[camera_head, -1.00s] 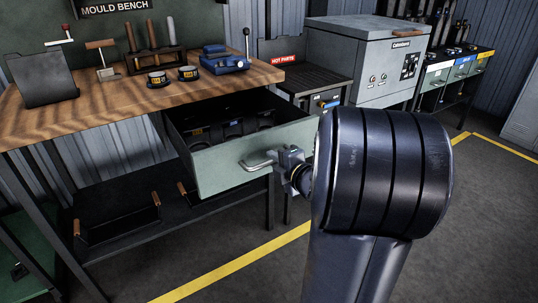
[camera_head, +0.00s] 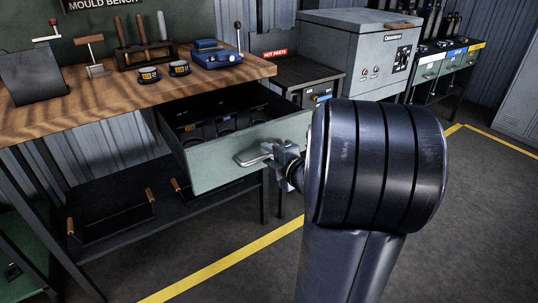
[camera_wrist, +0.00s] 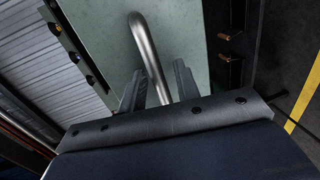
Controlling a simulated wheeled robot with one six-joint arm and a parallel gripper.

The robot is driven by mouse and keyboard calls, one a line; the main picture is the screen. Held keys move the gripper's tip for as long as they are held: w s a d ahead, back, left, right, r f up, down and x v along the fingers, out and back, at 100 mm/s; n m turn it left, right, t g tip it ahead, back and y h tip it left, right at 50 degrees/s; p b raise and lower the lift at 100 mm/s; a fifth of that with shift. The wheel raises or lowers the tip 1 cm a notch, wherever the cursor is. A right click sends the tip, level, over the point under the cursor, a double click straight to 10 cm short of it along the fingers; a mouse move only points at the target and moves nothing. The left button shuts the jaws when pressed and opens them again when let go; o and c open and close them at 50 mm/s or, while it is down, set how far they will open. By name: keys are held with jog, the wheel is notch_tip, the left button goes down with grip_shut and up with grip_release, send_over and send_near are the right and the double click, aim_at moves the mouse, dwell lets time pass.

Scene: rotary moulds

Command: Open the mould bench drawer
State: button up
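The mould bench drawer (camera_head: 225,163) stands pulled out from under the bench, with its pale green front toward me and its inside showing. Its metal bar handle (camera_head: 252,157) is on the front. My gripper (camera_head: 274,152) is at the handle's right end, partly hidden behind my dark wrist. In the wrist view my gripper (camera_wrist: 158,80) has its two fingers apart, one on each side of the handle (camera_wrist: 148,50). A gap shows between the bar and the right finger. The drawer front (camera_wrist: 190,30) lies behind the fingers.
The wooden bench top (camera_head: 120,95) carries cups (camera_head: 149,75), a blue device (camera_head: 215,55) and tool stands. A lower shelf (camera_head: 115,205) holds a dark tray. A hot parts stand (camera_head: 295,70) and a grey oven (camera_head: 355,60) are to the right. The floor before the drawer is clear.

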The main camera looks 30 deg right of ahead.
jog(key=p+v, duration=0.2)
jog(key=v, duration=0.8)
jog(key=shift+s, duration=0.25)
jog(key=shift+b+x, duration=1.1)
jog(key=shift+x, duration=4.55)
jog(key=shift+r, duration=0.1)
